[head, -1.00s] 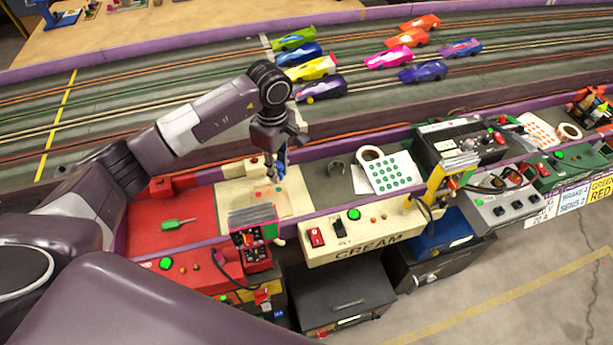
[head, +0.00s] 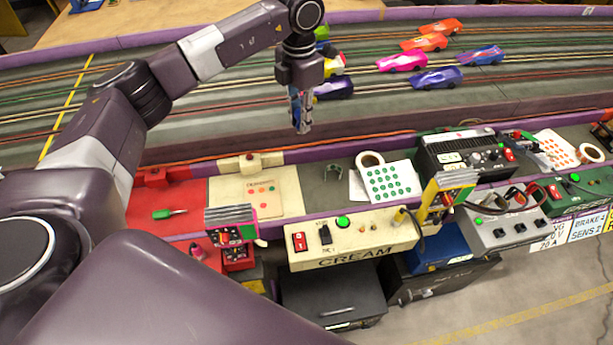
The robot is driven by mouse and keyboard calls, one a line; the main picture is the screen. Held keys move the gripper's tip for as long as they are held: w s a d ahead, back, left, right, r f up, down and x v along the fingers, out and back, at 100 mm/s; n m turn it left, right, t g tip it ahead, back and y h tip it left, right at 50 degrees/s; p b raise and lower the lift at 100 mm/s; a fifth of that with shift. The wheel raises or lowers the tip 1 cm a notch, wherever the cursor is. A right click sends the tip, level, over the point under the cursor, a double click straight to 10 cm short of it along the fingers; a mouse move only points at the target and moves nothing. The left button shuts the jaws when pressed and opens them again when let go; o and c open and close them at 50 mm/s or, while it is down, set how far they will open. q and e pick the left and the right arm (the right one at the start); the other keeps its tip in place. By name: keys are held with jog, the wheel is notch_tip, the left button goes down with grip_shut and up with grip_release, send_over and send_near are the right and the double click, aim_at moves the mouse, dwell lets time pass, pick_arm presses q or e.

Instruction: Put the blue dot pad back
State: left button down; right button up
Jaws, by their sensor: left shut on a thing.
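My left gripper (head: 301,128) points down over the near edge of the slot track, above and behind the cream station. It is shut on a small blue thing (head: 296,112), mostly hidden by the fingers; I cannot tell whether this is the blue dot pad. A pale sheet (head: 284,188) with a few red dots lies at the cream station's left. A white pad with green dots (head: 388,182) lies right of it, and one with orange-red dots (head: 555,149) lies far right. No sheet with blue dots shows clearly. My right gripper is out of view.
Toy cars, including a pink one (head: 402,62), stand on the track behind. A black power box (head: 462,150) stands to the right. A green screwdriver (head: 168,213) lies on the red station.

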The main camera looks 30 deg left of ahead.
pick_arm(q)
jog(key=p, duration=0.2)
send_over(301, 179)
notch_tip(301, 179, down, 15)
jog(key=shift+w+r, duration=0.1)
jog(key=shift+r, duration=0.1)
jog(key=shift+f, duration=2.65)
jog(key=shift+f+b, duration=0.15)
jog(key=shift+b, duration=0.25)
jog(key=c, duration=1.8)
grip_release()
